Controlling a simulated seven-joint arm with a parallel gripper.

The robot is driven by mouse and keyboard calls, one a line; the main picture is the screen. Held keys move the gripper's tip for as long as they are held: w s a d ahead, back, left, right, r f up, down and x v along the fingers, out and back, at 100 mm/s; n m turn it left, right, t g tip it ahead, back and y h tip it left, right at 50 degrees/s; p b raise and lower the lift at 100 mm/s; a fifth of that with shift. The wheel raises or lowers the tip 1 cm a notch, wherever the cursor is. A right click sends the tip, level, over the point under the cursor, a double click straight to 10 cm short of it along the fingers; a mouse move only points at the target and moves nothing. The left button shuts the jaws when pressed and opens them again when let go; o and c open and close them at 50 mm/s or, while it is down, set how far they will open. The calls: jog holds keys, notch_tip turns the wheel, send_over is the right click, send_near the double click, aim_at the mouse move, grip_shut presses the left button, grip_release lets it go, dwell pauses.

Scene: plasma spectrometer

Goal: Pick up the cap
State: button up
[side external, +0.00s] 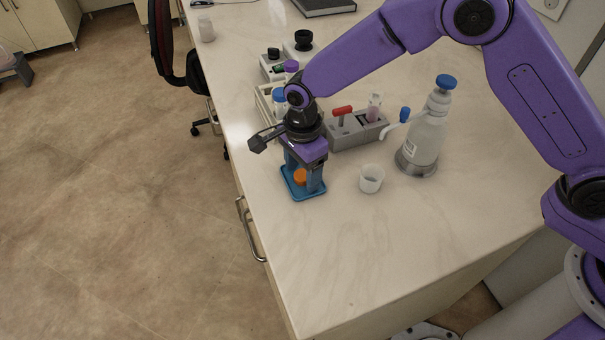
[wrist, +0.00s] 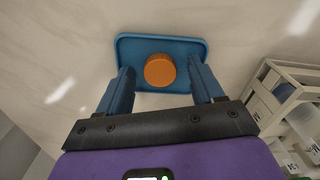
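The orange cap (side external: 300,176) rests on a small blue tray (side external: 312,192) near the left edge of the counter. In the wrist view the cap (wrist: 160,70) lies between the two blue fingers of my gripper (wrist: 162,82), on the bare blue tray (wrist: 190,48). My gripper (side external: 303,172) points down over the tray. It is open, with a gap showing on both sides of the cap. In the wrist view the cap sits slightly beyond the line of the fingertips. How high the fingertips are above the tray is hard to tell.
A white cup (side external: 371,179) stands right of the tray. A wash bottle with a blue cap (side external: 428,135) stands farther right. A grey rack (side external: 350,132) with a red-handled item is close behind my gripper. A white rack (wrist: 285,92) shows at the wrist view's right. The front counter is clear.

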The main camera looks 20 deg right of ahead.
jog(key=c, duration=1)
